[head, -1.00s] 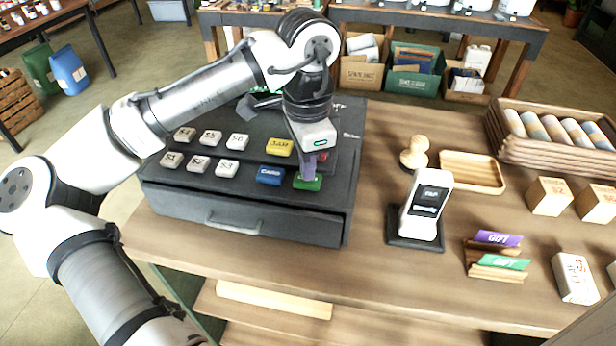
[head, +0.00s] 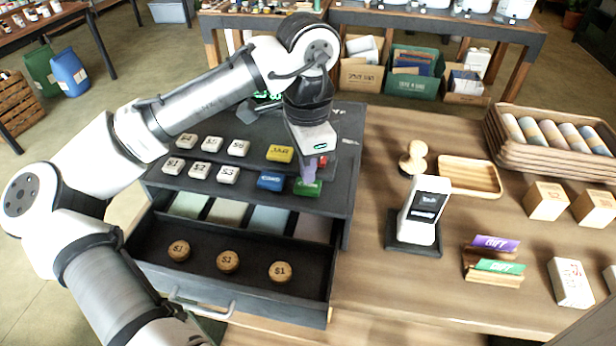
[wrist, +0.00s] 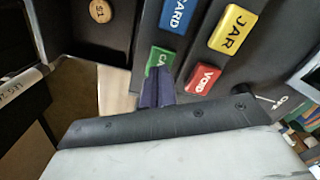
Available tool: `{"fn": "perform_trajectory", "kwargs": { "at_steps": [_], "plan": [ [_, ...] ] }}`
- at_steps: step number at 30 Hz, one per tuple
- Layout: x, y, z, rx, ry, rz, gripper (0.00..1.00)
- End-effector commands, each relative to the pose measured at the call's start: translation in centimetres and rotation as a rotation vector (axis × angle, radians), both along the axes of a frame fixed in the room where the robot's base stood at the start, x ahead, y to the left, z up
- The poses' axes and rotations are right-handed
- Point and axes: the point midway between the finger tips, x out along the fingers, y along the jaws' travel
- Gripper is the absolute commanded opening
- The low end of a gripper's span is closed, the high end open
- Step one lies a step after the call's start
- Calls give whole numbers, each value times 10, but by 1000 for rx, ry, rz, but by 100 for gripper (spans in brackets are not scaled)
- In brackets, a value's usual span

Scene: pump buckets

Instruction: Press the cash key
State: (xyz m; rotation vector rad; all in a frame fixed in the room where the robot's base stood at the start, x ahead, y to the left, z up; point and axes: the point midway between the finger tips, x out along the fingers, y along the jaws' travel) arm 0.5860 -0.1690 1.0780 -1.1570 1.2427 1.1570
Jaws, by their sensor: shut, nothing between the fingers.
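The cash key is the green key (head: 308,188) at the front right of the dark register's (head: 343,190) key panel. The fingers also show in the wrist view (wrist: 155,92).
A blue card key (head: 271,181), a yellow jar key (head: 279,153) and a red void key (wrist: 202,79) sit close to the green key. A white card terminal (head: 426,208) stands to the right. A wooden stamp (head: 413,158) and an empty tray (head: 470,176) are behind it.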

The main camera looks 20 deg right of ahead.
Motion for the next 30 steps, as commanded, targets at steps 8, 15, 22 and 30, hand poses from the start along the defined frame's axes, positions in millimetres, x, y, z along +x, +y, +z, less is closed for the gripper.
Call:
{"fn": "perform_trajectory", "kwargs": {
  "at_steps": [8, 15, 22, 30],
  "plan": [
    [0, 0, 27, -1, 0, 1, 0],
    [0, 0, 46, 1, 0, 0, 0],
    [0, 0, 54, 0, 0, 0, 0],
    [0, 0, 53, 0, 0, 0, 0]
  ]
}}
